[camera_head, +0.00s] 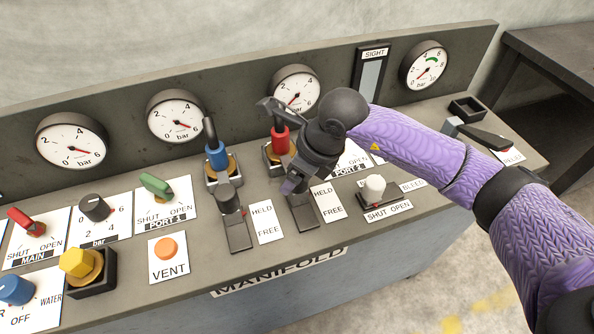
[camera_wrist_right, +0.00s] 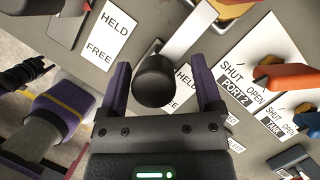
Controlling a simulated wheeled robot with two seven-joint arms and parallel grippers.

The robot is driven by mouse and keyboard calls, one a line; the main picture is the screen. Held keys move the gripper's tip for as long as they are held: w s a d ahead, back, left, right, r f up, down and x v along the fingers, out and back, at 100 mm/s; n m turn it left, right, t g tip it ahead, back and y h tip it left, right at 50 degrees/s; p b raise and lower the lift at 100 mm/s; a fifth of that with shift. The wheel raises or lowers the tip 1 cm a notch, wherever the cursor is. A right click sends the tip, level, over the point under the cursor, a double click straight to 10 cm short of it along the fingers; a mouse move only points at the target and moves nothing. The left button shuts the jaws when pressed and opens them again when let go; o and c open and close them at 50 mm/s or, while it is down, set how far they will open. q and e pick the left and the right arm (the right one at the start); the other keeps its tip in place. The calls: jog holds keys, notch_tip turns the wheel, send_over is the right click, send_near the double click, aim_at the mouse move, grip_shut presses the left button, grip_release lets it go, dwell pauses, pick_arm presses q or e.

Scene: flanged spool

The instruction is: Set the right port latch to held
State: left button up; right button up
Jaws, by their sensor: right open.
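The right port latch has a dark base plate (camera_head: 303,213) left of its HELD/FREE card (camera_head: 328,202), below the PORT 2 valve. My right gripper (camera_head: 292,185) is over this latch and hides its knob in the head view. In the right wrist view the black round knob (camera_wrist_right: 154,82) stands between the two purple fingers of my open gripper (camera_wrist_right: 162,85), with gaps visible on both sides. The card shows partly behind the right finger. Whether the knob sits at HELD or FREE I cannot tell. My left gripper is not seen in the head view.
The left latch (camera_head: 229,200) stands close left, with its own card (camera_head: 264,222). A red-collared coupling (camera_head: 280,140) is behind my gripper, and a blue one (camera_head: 216,155) is left of it. A white knob (camera_head: 375,188) stands right. Gauges line the back panel.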

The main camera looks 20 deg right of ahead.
jog(key=shift+s, duration=0.1)
jog(key=p+v, duration=0.2)
jog(key=v, duration=0.7)
jog(key=shift+r, duration=0.4)
jog(key=shift+s, duration=0.1)
